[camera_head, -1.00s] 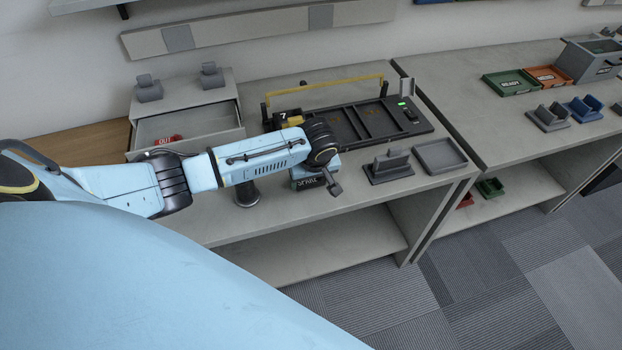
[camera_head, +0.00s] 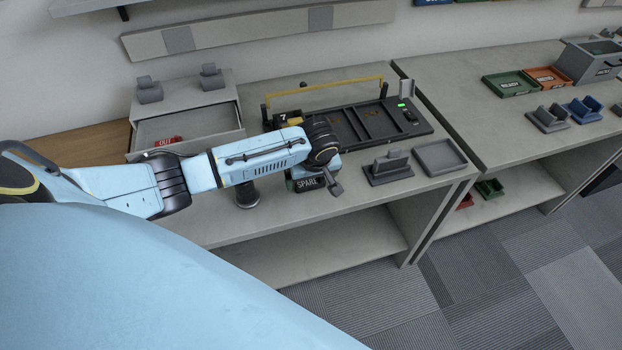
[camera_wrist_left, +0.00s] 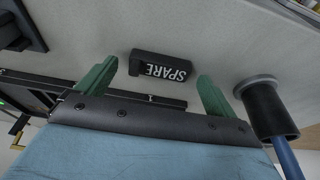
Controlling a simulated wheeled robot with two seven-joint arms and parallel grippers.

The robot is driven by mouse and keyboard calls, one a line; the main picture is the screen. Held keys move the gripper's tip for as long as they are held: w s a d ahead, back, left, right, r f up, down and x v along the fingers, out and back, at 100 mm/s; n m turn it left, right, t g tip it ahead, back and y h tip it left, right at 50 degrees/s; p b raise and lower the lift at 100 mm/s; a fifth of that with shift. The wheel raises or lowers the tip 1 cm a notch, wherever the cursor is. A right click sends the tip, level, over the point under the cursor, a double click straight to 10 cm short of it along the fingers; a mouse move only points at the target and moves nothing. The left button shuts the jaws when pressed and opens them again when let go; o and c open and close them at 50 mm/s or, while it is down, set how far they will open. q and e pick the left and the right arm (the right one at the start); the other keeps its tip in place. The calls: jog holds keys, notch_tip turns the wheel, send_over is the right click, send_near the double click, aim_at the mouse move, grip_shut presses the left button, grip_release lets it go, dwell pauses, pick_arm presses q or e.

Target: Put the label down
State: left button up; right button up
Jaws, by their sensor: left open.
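The label is a small black block with white SPARE lettering (camera_head: 307,184). It is at the front of the grey bench, below my left wrist, and also shows in the left wrist view (camera_wrist_left: 160,67). My left gripper (camera_wrist_left: 157,72) is open, with one green finger on either side of the label and gaps between. The label appears to rest on the bench top, just beyond the fingertips. In the head view my wrist partly hides the gripper. My right gripper is not in view.
A dark round holder (camera_head: 246,194) stands close to the left of the label. A black tray with a yellow handle (camera_head: 372,122) lies behind. A grey stand (camera_head: 388,168) and an empty grey tray (camera_head: 440,157) are to the right. An open drawer (camera_head: 185,125) holds a red OUT label.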

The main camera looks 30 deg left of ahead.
pick_arm(q)
jog(key=p+v, duration=0.2)
jog(key=v, duration=0.9)
jog(key=shift+f, duration=0.1)
